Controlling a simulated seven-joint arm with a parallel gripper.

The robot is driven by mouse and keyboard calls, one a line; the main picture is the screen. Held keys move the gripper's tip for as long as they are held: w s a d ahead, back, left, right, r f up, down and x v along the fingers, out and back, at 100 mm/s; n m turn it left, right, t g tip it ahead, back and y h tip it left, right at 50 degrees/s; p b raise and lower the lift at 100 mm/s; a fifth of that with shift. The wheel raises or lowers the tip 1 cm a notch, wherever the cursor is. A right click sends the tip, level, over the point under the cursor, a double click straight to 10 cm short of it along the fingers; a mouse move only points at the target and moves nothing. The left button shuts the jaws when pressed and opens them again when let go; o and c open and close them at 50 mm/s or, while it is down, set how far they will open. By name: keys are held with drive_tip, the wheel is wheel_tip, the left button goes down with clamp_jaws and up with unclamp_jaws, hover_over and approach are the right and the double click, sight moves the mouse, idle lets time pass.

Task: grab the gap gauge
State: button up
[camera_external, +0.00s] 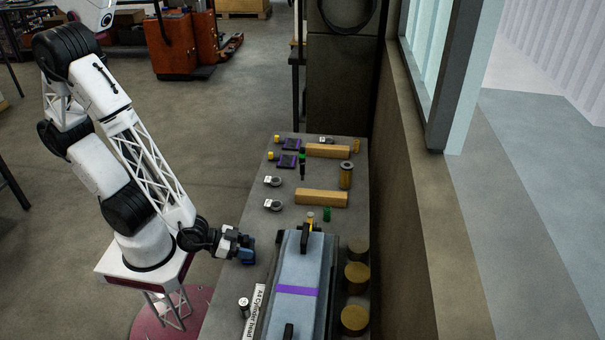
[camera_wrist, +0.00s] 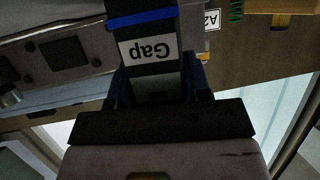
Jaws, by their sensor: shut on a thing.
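The gap gauge (camera_wrist: 150,50) is a dark block with a blue band and a white label reading "Gap", upside down in the wrist view. My gripper (camera_wrist: 158,85) is shut on it, with a dark blue finger on each side. The gauge's far end runs past the top edge of that view. In the external view my gripper (camera_external: 246,254) is at the left edge of the bench, left of the large blue-grey part. The gauge is too small there to tell apart from the blue fingers.
The long grey bench (camera_external: 232,305) holds the blue-grey part (camera_external: 297,272) with a purple band and an "A4 Cylinder head" label (camera_external: 254,312). Wooden blocks (camera_external: 321,198) and small parts lie toward the far end. Gold cylinders (camera_external: 356,276) line the right side, near the wall.

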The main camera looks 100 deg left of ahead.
drive_tip(key=shift+r, duration=0.1)
drive_tip(key=shift+r, duration=4.95)
